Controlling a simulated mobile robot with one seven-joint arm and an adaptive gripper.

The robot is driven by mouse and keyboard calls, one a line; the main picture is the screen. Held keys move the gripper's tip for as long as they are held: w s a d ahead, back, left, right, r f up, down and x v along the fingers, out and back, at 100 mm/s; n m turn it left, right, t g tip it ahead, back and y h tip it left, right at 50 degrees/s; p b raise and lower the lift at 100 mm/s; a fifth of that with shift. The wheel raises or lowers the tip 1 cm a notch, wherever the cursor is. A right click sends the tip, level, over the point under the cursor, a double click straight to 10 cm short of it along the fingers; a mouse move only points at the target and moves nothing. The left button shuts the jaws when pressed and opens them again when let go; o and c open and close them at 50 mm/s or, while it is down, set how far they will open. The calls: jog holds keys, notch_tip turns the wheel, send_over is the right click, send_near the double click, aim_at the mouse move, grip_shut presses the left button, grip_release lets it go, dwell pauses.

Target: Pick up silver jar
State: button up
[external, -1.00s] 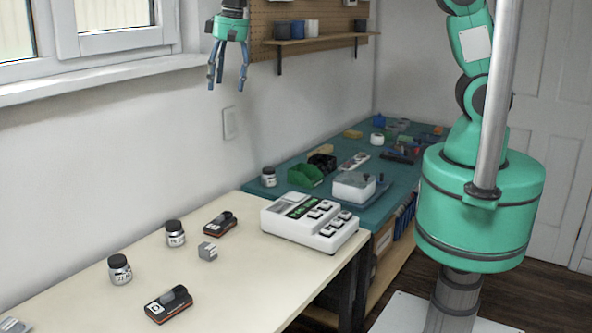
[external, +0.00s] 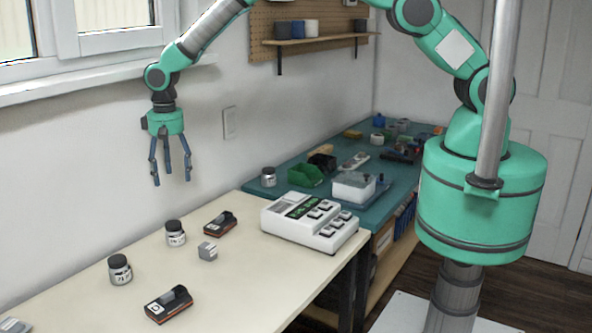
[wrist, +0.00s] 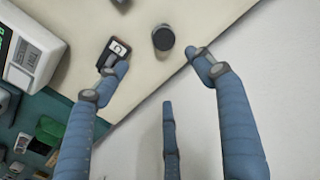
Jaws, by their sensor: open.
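A silver jar with a dark lid (external: 175,233) stands upright on the cream table. A second, similar jar (external: 120,269) stands nearer the front left, and a third jar (external: 268,177) stands on the teal bench. My gripper (external: 170,180) points down with its three blue fingers spread, empty, in the air above the back edge of the cream table. In the wrist view, one dark-lidded jar (wrist: 163,39) lies just beyond the open fingertips (wrist: 158,63), not touched by them.
A black and red device (external: 220,222) lies right of the middle jar, with a small grey block (external: 208,251) nearby. Another such device (external: 168,304) lies in front. A white machine (external: 310,222) stands at the table's right end. The wall is close behind.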

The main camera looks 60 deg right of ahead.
aim_at(173, 223)
jog(key=a+f, duration=0.1)
jog(key=f, duration=0.1)
jog(key=a+f, duration=0.1)
jog(key=shift+s+f, duration=0.1)
jog(key=shift+f, duration=0.3)
jog(key=shift+f, duration=4.3)
jog(key=shift+s+a+f, duration=0.1)
jog(key=shift+f, duration=1.2)
jog(key=shift+s+a+f, duration=0.1)
jog(key=shift+f, duration=1.15)
jog(key=shift+d, duration=0.1)
jog(key=shift+c, duration=0.5)
jog(key=c, duration=1.3)
